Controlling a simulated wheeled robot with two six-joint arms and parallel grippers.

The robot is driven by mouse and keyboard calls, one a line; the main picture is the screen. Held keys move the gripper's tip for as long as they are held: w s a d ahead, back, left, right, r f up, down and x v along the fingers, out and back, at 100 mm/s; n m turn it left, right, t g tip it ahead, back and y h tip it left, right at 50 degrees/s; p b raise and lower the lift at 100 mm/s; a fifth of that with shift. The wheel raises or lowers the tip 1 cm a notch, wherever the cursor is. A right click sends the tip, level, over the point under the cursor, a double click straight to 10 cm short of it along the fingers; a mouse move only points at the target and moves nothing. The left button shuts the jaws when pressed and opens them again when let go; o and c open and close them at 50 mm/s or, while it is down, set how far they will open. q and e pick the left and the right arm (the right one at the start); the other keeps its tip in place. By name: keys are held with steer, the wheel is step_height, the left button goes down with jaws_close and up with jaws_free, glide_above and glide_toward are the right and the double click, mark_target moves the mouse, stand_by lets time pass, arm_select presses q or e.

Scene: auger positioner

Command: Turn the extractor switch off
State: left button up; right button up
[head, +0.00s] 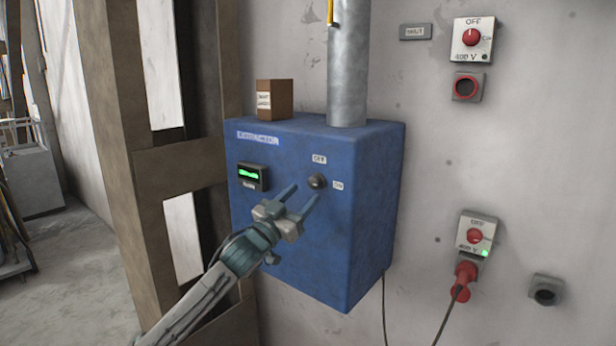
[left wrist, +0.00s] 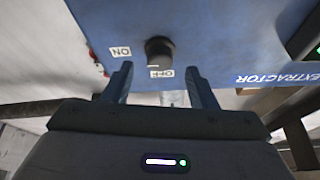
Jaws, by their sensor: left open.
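The extractor switch is a dark round knob (head: 317,181) on the front of a blue box (head: 350,230). An OFF label (head: 320,159) is above it and an ON label (head: 338,184) to its right. I cannot clearly tell which way the knob points. My left gripper (head: 302,197) is open and empty, just in front of the box, below and left of the knob. In the left wrist view, which is upside down, the knob (left wrist: 159,50) shows between and beyond the two fingers (left wrist: 157,72). I see no clear contact.
A small display (head: 252,177) glows green left of the knob. A metal pipe (head: 348,70) and a brown box (head: 274,99) stand on top of the blue box. Red-switched sockets (head: 473,38) are on the wall at right. A wooden post (head: 120,150) stands at left.

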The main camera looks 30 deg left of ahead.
mark_target(312, 187)
arm_select(q)
steer(key=shift+p+x, duration=0.8)
steer(key=shift+x, duration=0.8)
arm_select(e)
steer(key=shift+d+r, duration=0.25)
steer(key=shift+r, duration=1)
steer(key=shift+a, duration=0.15)
arm_select(q)
steer(key=shift+c, duration=0.9)
steer(key=c, duration=0.8)
arm_select(e)
steer(key=shift+a+f, duration=0.1)
steer(key=shift+a, duration=0.15)
